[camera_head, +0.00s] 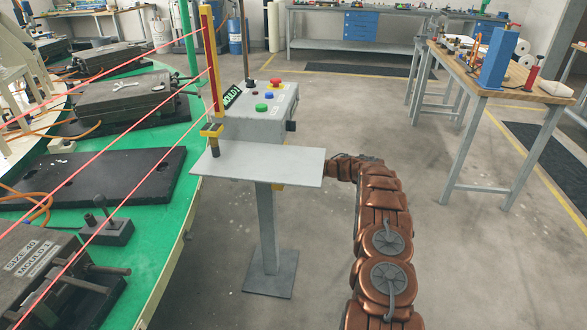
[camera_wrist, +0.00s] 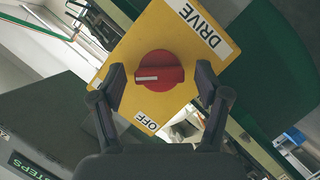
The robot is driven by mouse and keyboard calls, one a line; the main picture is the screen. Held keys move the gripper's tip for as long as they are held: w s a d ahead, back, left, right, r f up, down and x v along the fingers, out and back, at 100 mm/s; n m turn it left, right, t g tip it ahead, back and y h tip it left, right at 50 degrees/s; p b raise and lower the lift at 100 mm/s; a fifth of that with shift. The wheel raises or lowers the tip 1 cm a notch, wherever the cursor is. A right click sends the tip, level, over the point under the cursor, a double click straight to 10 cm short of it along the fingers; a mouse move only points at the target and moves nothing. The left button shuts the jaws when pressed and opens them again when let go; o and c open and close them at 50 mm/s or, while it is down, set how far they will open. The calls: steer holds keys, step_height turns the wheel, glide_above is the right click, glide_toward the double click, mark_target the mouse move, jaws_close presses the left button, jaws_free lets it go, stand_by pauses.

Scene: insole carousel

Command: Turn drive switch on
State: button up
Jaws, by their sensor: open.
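In the wrist view, the drive switch is a round red knob (camera_wrist: 165,66) on a yellow plate (camera_wrist: 152,38). A DRIVE label (camera_wrist: 203,29) is at the upper right and an OFF label (camera_wrist: 146,121) just below the knob. The knob's white mark lies on its left half in this tilted picture. My gripper (camera_wrist: 161,76) is open, with one black finger on each side of the knob. Gaps show between the fingers and the knob; whether the fingertips reach its depth is unclear. In the head view, my gripper and the knob are hidden behind the control stand.
A control box (camera_head: 262,108) with coloured buttons stands above a grey shelf (camera_head: 262,164) on a pedestal. The green carousel (camera_head: 172,207) with dark moulds and red beams fills the left. A workbench (camera_head: 480,75) stands at the right.

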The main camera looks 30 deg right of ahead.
steer(key=shift+d, duration=0.1)
steer(key=v, duration=1.2)
stand_by(0.5)
